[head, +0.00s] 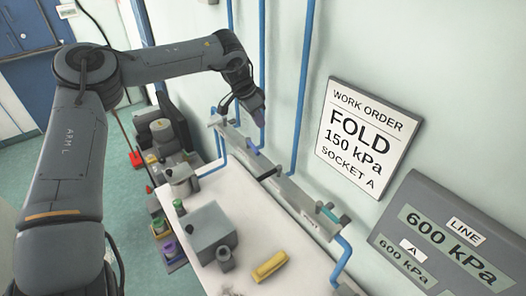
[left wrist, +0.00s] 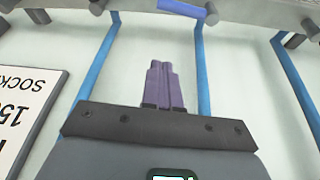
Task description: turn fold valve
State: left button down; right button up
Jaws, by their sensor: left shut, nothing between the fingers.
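A grey manifold rail (head: 290,193) runs along the wall above the bench, with several valve handles on it. A blue-violet handle (head: 252,149) sits near its upper part, a dark handle (head: 269,173) lower, and a teal one (head: 328,214) near the lower end. I cannot tell which is the fold valve. My left gripper (head: 259,110) is at the wall near the rail's upper end, shut and empty. In the left wrist view its purple fingers (left wrist: 162,85) are together, apart from a blue-violet handle (left wrist: 182,8) at the top edge. My right gripper is not in view.
Blue pipes (head: 303,90) run up the wall. A work order sign (head: 368,136) reads FOLD 150 kPa SOCKET A. A panel (head: 450,240) shows LINE 600 kPa and A 600 kPa. A grey box (head: 212,235) and yellow object (head: 269,266) are on the white bench (head: 235,188).

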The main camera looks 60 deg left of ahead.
aim_at(253, 149)
pick_arm(q)
jog(key=p+x, duration=0.1)
jog(key=x, duration=0.2)
jog(key=s+p+x, duration=0.1)
jog(key=x, duration=0.2)
jog(key=p+x, duration=0.1)
jog(key=x, duration=0.2)
jog(key=shift+s+f, duration=0.25)
jog(key=shift+f, duration=0.15)
jog(key=shift+s+f+p, duration=0.35)
jog(key=shift+s+p, duration=0.05)
jog(key=shift+s, duration=0.35)
